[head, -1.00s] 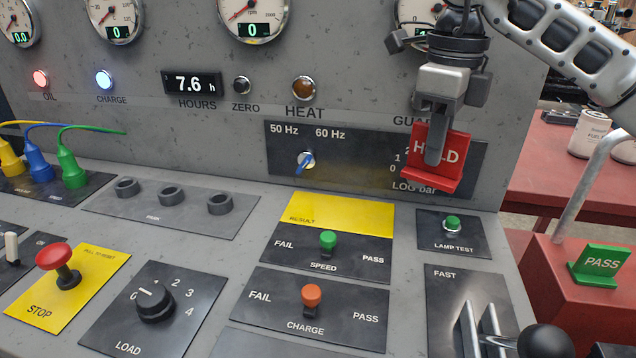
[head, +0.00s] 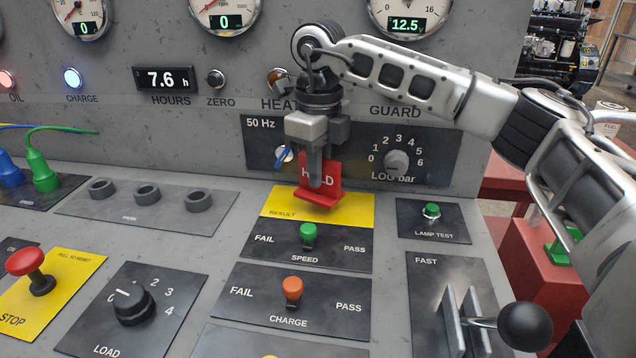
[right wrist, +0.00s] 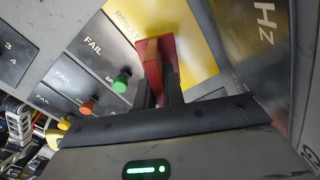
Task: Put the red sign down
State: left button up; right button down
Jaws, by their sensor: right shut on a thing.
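The red HOLD sign (head: 326,197) is upright, just at the yellow RESULT area (head: 355,210) of the sloped panel. My right gripper (head: 316,182) is shut on the sign from above, and its fingers hide part of the lettering. In the right wrist view the red sign (right wrist: 153,68) sits between the fingers, over or on the yellow area (right wrist: 190,50). I cannot tell whether its foot touches the panel. My left gripper is not in view.
Just in front of the sign are the green SPEED switch (head: 308,232) and the orange CHARGE switch (head: 292,288). Behind it is the 50 Hz selector (head: 284,154). A black-knobbed lever (head: 524,326) stands at the lower right. A green sign (head: 562,246) on a red block is partly hidden by my arm.

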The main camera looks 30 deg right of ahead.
aim_at(318, 191)
jog(key=shift+f, duration=1.65)
jog(key=shift+f, duration=0.25)
jog(key=c, duration=1.5)
grip_release()
jog(key=shift+r, duration=0.1)
notch_tip(318, 191, up, 12)
jog(key=shift+a+r, duration=0.1)
jog(key=shift+r, duration=0.1)
